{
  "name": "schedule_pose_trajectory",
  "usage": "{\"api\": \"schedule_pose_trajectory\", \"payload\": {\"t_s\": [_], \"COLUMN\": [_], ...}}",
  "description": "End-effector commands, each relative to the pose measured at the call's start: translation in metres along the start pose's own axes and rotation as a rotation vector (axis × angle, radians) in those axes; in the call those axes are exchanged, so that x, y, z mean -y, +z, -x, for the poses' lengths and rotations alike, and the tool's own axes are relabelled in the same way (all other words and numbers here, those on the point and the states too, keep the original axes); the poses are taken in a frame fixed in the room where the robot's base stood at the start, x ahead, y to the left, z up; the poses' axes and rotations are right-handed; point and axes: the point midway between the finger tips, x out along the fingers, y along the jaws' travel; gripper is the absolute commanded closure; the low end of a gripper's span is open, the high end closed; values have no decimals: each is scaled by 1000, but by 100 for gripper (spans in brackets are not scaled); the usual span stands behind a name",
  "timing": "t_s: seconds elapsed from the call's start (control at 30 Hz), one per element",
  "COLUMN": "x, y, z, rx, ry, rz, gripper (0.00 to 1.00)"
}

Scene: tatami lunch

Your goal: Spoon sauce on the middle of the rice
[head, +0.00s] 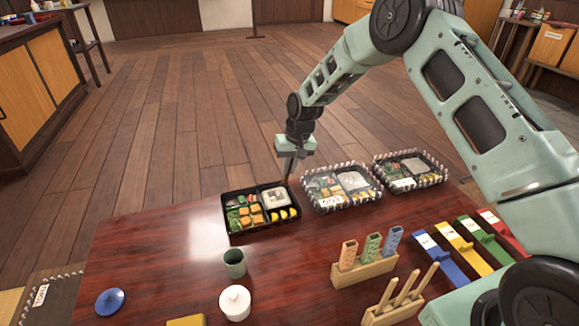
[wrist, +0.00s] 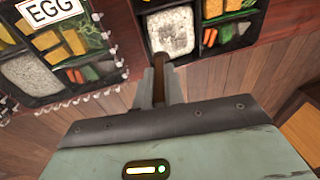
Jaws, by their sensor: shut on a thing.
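The open black lunch box (head: 231,225) stands at the back left of the table. Its white rice (head: 275,197) fills the back right compartment; in the wrist view the rice (wrist: 171,30) is just ahead of my fingers. My gripper (head: 291,157) is over the box's back right corner, pointing down. In the wrist view my gripper (wrist: 160,85) is shut on a brown handle (wrist: 167,77), apparently the spoon. Its far end is at the rice's near edge; I cannot tell whether it touches or carries sauce. A green cup (head: 234,262) stands in front; its contents are unclear.
Two more lunch boxes with clear covers (head: 340,189) (head: 410,170) stand to the right. A white lidded pot (head: 235,302), a blue lid (head: 109,301), a block with coloured holders (head: 362,270) and a rack of wooden handles (head: 404,300) are in front.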

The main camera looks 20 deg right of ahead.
Motion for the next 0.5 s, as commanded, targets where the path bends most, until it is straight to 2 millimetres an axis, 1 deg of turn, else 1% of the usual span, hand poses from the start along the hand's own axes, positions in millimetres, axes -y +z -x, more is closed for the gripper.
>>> {"api": "schedule_pose_trajectory", "payload": {"t_s": [0.5], "x": [-1], "y": [1], "z": [-6], "rx": [0], "ry": [0], "rz": [0], "gripper": [100]}}
